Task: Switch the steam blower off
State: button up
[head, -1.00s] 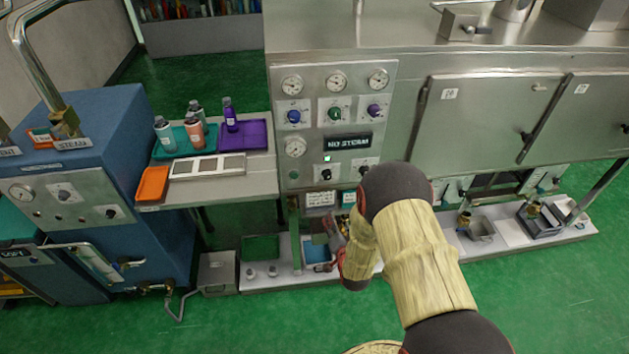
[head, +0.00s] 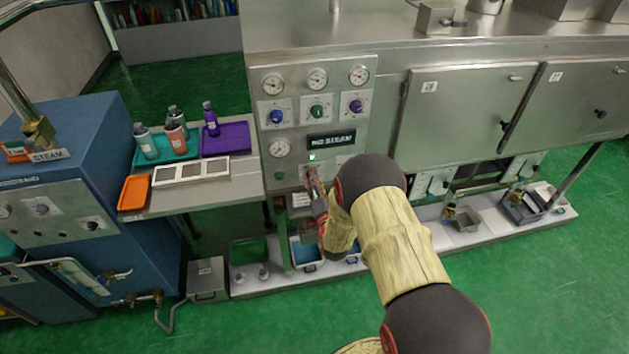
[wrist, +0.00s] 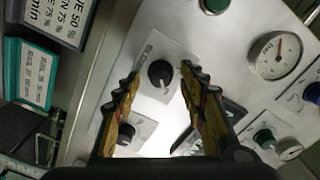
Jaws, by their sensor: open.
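The steel control panel (head: 262,95) carries a dark sign reading NO STEAM (head: 331,140), with a lit green lamp (head: 312,156) below it. In the wrist view, a black rotary knob (wrist: 160,73) on a pale plate sits between and just beyond my open fingertips. A second black knob (wrist: 125,133) lies beside the left finger. My gripper (wrist: 158,80) is open and empty, one finger on each side of the first knob, with contact not visible. In the head view, my gripper (head: 312,182) is at the panel's lower edge and hides that knob.
A gauge (wrist: 275,57) and a green knob (wrist: 264,138) are to the right in the wrist view. Label cards (wrist: 32,75) hang at left. A side shelf (head: 240,190) holds trays and bottles; a blue cabinet (head: 80,130) stands further left. Green floor is clear in front.

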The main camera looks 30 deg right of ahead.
jog(key=shift+w, duration=0.2)
jog(key=shift+c, duration=0.6)
grip_shut()
